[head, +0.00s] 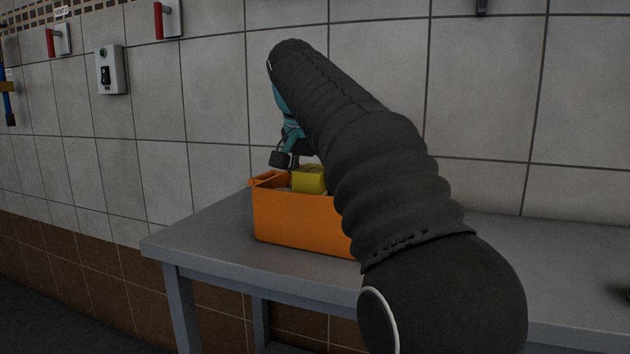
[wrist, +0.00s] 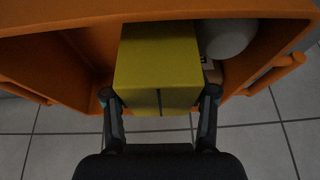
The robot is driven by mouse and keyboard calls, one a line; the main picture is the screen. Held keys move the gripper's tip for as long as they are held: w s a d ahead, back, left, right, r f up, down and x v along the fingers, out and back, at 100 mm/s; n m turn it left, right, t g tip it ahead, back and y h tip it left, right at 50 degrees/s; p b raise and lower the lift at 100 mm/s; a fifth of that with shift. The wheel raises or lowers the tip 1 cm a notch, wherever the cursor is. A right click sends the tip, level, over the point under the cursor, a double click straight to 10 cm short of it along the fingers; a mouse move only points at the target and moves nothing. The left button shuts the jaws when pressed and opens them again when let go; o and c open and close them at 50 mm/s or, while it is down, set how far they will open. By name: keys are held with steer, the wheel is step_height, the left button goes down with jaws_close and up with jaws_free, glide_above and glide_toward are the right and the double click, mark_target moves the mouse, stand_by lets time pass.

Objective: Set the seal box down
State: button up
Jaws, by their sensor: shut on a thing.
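The seal box, a yellow block-shaped box (wrist: 160,68), is between the two fingers of my gripper (wrist: 159,95) in the wrist view. The fingers are shut on its sides. In the head view the yellow box (head: 309,179) shows at the top of an orange crate (head: 300,222), its upper part above the crate's rim and its lower part hidden by the front wall. My gripper (head: 291,156) is partly hidden behind my dark arm there. I cannot tell whether the box touches the crate's floor.
The crate stands on a grey table (head: 205,237) against a tiled wall. Inside it, a pale rounded thing (wrist: 228,38) lies right beside the box in the wrist view. The table is bare left of the crate. A switch box (head: 111,70) hangs on the wall.

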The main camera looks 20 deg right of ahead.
mark_target(311, 168)
steer(key=o, duration=1)
step_height(311, 168, down, 2)
steer(key=shift+w+a, duration=0.1)
steer(key=o, duration=0.4)
steer(key=shift+c, duration=0.2)
steer(key=shift+w+a+f, duration=0.1)
steer(key=shift+w, duration=0.1)
steer(key=shift+s+r, duration=0.1)
steer(key=shift+r, duration=0.1)
steer(key=shift+r, duration=0.2)
steer(key=shift+r+p, duration=0.35)
steer(key=shift+r, duration=0.05)
steer(key=p+v, duration=0.2)
steer(key=v, duration=0.3)
steer(key=shift+r, duration=0.35)
steer(key=shift+v, duration=1.1)
